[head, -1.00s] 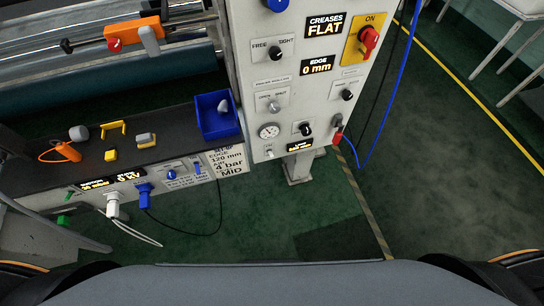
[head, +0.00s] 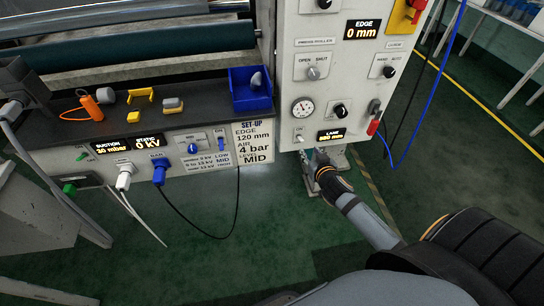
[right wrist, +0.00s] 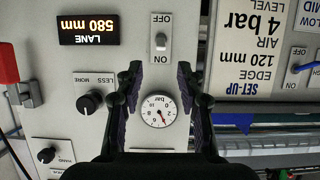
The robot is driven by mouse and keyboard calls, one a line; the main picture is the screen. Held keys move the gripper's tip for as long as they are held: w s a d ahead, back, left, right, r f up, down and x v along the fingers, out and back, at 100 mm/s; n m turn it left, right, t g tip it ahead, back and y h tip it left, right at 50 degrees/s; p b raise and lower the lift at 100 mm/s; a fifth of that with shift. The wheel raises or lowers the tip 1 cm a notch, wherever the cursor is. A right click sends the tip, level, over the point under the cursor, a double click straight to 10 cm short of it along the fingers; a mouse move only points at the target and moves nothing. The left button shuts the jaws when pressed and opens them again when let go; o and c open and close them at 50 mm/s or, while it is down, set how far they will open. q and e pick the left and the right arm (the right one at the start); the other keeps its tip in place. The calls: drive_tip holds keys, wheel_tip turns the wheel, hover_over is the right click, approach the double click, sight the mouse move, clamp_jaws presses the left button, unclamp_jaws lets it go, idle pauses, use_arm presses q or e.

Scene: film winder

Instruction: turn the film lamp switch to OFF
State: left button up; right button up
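In the right wrist view, which is upside down, a small toggle switch (right wrist: 161,41) sits on a pale plate marked OFF at one end and ON at the other. I cannot tell which way its lever leans. It also shows small on the cabinet's lower left in the head view (head: 299,138). My right gripper (right wrist: 160,77) is open and empty, its fingers pointing at the panel, with the switch just past the fingertips and between their lines. In the head view my right gripper (head: 318,160) is just below the cabinet's lower edge.
A pressure dial (right wrist: 159,112), a LESS/MORE knob (right wrist: 91,101) and the LANE display (right wrist: 89,29) surround the switch. A red-handled part (head: 373,127) and a blue cable (head: 418,125) hang at the cabinet's right. A blue bin (head: 250,98) stands on the shelf to the left.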

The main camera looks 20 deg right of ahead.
sight(302, 140)
drive_tip(key=x, duration=1)
drive_tip(key=shift+w+r+b, duration=0.2)
drive_tip(key=shift+b, duration=0.1)
drive_tip(key=shift+w+f, duration=0.1)
drive_tip(key=shift+w, duration=0.15)
use_arm(q)
drive_tip(key=shift+w+d+f, duration=0.2)
drive_tip(key=shift+w+d, duration=0.05)
drive_tip(key=shift+w, duration=0.35)
drive_tip(key=shift+w+d+f, duration=0.15)
drive_tip(key=shift+w+d, duration=0.05)
drive_tip(key=shift+w, duration=0.35)
drive_tip(key=shift+w, duration=0.2)
use_arm(e)
clamp_jaws()
